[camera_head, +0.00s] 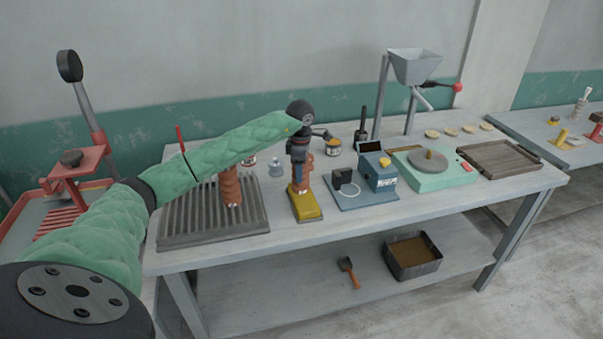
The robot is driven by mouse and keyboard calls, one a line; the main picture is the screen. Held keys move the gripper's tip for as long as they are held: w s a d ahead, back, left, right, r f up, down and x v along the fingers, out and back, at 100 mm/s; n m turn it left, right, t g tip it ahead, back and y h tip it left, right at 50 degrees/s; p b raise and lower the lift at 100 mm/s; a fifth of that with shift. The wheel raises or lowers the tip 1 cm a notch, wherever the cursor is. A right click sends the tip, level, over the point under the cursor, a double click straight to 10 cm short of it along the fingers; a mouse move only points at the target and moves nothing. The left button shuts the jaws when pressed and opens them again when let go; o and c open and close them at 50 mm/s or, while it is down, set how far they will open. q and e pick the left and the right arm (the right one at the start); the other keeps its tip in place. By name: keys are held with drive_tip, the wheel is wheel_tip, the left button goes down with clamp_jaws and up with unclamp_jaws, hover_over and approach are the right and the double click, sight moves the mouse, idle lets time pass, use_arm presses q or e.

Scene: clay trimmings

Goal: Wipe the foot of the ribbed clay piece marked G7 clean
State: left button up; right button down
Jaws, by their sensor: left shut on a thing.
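My left gripper (299,170) points down at the middle of the table and is shut on a ribbed terracotta clay piece (308,173). The gripper hides part of this piece. Its lower end is at the yellow sponge-like pad (309,209); I cannot tell whether they touch. Another ribbed clay piece (229,185) stands upright on the dark slatted board (178,222) to the left, with a small pale mark low on its side. I cannot read the marks on either piece. My right gripper is not in view.
Right of the pad are a blue device (378,172), a pale green turntable unit (432,168) and a wooden tray (499,160). A hopper (413,67) stands behind. A red press-like stand (80,165) is at far left. The front table edge is clear.

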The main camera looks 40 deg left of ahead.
use_arm(q)
drive_tip(key=shift+w+a, duration=0.1)
drive_tip(key=shift+a, duration=0.1)
drive_tip(key=shift+d, duration=0.1)
drive_tip(key=shift+s+d, duration=1.3)
drive_tip(key=shift+d, duration=0.2)
drive_tip(key=shift+s+d, duration=1.3)
drive_tip(key=shift+d, duration=0.15)
drive_tip(key=shift+b, duration=0.35)
drive_tip(key=shift+w+a+b, duration=0.75)
drive_tip(key=shift+w+a, duration=0.55)
drive_tip(key=shift+a, duration=0.25)
drive_tip(key=shift+w+a+b, duration=0.7)
drive_tip(key=shift+w+a, duration=0.6)
drive_tip(key=shift+a, duration=0.2)
drive_tip(key=shift+s+d, duration=1.3)
drive_tip(key=shift+d, duration=0.25)
drive_tip(key=shift+s+d, duration=1.3)
drive_tip(key=shift+d, duration=0.2)
drive_tip(key=shift+w+b, duration=0.1)
drive_tip(key=shift+b, duration=0.2)
